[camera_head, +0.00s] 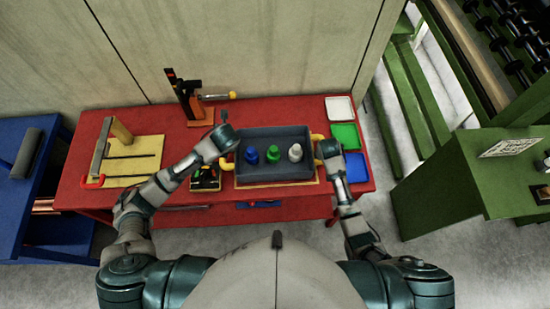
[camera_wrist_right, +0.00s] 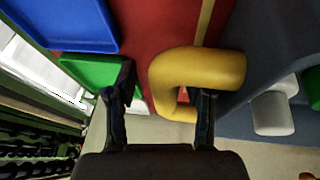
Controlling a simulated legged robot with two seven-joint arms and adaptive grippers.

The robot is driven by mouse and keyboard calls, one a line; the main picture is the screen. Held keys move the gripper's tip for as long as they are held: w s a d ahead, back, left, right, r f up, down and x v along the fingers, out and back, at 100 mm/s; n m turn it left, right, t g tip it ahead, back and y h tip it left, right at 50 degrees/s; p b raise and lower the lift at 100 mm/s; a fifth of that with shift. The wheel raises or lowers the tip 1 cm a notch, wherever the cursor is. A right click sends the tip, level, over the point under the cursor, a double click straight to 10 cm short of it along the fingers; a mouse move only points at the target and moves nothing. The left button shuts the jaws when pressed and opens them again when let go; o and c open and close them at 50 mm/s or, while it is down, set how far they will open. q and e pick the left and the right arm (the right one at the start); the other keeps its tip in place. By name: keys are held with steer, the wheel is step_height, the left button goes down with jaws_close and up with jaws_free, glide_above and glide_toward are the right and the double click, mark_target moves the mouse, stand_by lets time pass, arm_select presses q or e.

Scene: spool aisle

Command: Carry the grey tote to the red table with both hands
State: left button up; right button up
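The grey tote (camera_head: 277,171) sits on the red table (camera_head: 150,196), on a yellowish board, with a blue bottle (camera_head: 251,155), a green bottle (camera_head: 274,155) and a pale bottle (camera_head: 295,153) inside. My left gripper (camera_head: 228,148) is at the tote's left yellow handle (camera_head: 227,164); its fingers are too small to read. My right gripper (camera_head: 324,151) is at the tote's right side. In the right wrist view my right gripper (camera_wrist_right: 160,105) has its fingers apart, with part of the yellow right handle (camera_wrist_right: 205,68) between them; the right-hand finger overlaps the handle's loop.
White, green (camera_head: 345,136) and blue (camera_head: 356,168) trays stand right of the tote. A wooden board fixture (camera_head: 130,160) and a clamp stand (camera_head: 190,98) are to the left and behind. A blue table (camera_head: 25,210) stands left, a green bench (camera_head: 440,190) right.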

steer(key=shift+a, duration=0.15)
steer(key=shift+s+a+r, duration=0.1)
steer(key=shift+a+r, duration=0.05)
steer(key=shift+r, duration=0.2)
steer(key=v, duration=0.7)
steer(key=d+v, duration=0.1)
steer(key=v, duration=0.2)
steer(key=shift+s+r, duration=0.15)
steer(key=shift+r, duration=0.1)
steer(key=shift+a+r, duration=0.15)
arm_select(q)
steer(key=shift+s+a+r, duration=0.2)
steer(key=shift+r, duration=0.2)
arm_select(e)
steer(key=shift+s+a+r, duration=0.1)
steer(key=shift+a+r, duration=0.05)
steer(key=shift+a, duration=0.3)
arm_select(q)
steer(key=shift+d, duration=0.15)
arm_select(e)
steer(key=shift+d, duration=0.2)
